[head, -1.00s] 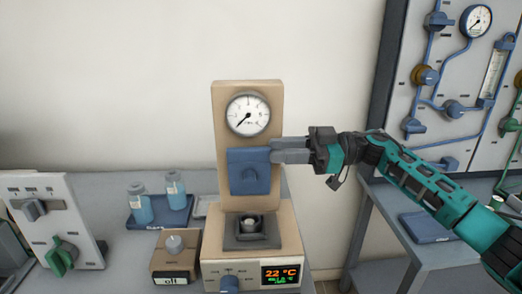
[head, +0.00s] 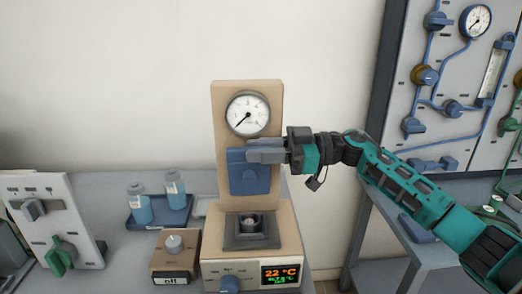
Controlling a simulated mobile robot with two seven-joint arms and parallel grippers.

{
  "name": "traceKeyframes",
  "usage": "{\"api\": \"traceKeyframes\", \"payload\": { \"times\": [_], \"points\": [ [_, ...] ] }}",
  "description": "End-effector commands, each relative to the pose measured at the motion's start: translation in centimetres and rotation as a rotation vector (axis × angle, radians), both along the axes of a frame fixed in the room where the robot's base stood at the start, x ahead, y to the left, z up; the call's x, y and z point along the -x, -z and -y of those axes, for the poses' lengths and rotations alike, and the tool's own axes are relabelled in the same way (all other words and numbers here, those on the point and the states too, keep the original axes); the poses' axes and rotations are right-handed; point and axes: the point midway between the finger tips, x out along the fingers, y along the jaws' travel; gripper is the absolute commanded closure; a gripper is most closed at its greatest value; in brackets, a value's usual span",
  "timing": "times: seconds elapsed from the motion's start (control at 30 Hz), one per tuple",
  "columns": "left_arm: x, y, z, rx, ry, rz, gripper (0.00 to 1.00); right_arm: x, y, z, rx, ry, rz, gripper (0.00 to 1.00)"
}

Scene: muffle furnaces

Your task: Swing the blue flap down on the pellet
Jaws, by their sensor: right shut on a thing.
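The blue flap (head: 249,183) hangs flat against the front of the beige press column (head: 225,108), below a round gauge. My right gripper (head: 256,151) comes in from the right and is shut at the flap's upper part, its fingers lying across the top right of it. What exactly sits between the fingers is hidden. Below the flap, a dark square holder (head: 237,240) with a round cup stands on the press base. The pellet (head: 250,220) appears as a small pale spot in the cup, too small to tell clearly. My left gripper is not in view.
To the left are a small beige box (head: 176,263) with a knob and a blue tray (head: 146,222) with two bottles. A dark upright frame and piped panel (head: 445,70) stand at the right.

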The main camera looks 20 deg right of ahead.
Motion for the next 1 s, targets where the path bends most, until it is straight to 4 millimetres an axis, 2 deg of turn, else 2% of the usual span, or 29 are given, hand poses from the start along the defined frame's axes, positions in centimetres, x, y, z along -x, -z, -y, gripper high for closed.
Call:
{"api": "traceKeyframes", "payload": {
  "times": [0.57,0.77,1.0],
  "points": [
    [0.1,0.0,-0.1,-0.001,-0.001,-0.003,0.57,0.4,0.1,0.0,0.01,0.0,0.026,1.0],
    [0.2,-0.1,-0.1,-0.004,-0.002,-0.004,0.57,1.5,0.5,-0.3,0.037,0.001,0.117,1.0],
    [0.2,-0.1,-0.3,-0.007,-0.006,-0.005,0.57,3.6,1.6,-0.9,0.093,0.0,0.311,1.0]
  ]
}}
